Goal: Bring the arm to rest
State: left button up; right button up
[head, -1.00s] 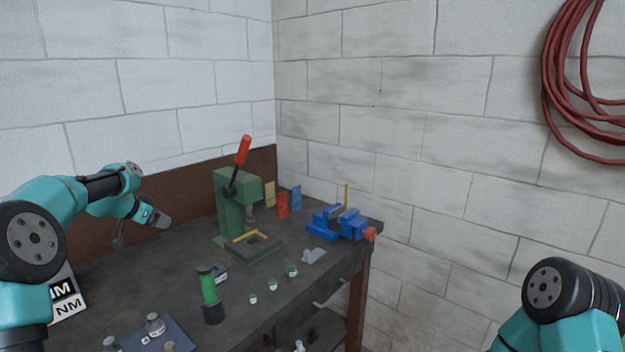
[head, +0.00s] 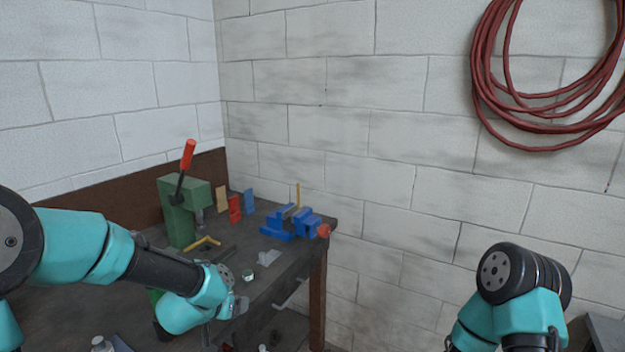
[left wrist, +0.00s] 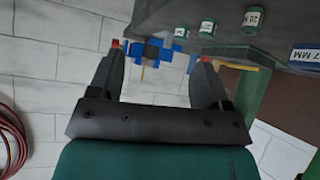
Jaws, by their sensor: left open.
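My left arm reaches in from the left over the bench (head: 285,235). Its gripper (head: 232,308) is low in the head view, in front of the green press (head: 180,215), and small and partly hidden by the wrist there. In the left wrist view the gripper (left wrist: 160,51) has its two fingers wide apart with nothing between them. The blue vise (left wrist: 152,48) shows beyond the fingertips, apart from them. My right arm stands at the lower right of the head view; its gripper is out of frame.
The blue vise (head: 290,222) sits near the bench's right corner, with upright coloured plates (head: 235,208) beside the press. A red hose coil (head: 500,90) hangs on the wall. Space right of the bench is open.

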pick_arm(q)
jog(key=s+a+f+n+g, duration=0.1)
jog(key=s+f+g, duration=0.3)
jog(key=s+f, duration=0.8)
jog(key=s+a+f+n+g, duration=0.1)
jog(key=s+f+n+g, duration=0.2)
jog(key=s+f, duration=0.9)
notch_tip(320, 180, down, 7)
jog(key=shift+s+f+g+h, duration=0.15)
jog(key=shift+s+g+h, duration=0.2)
jog(key=shift+g, duration=0.45)
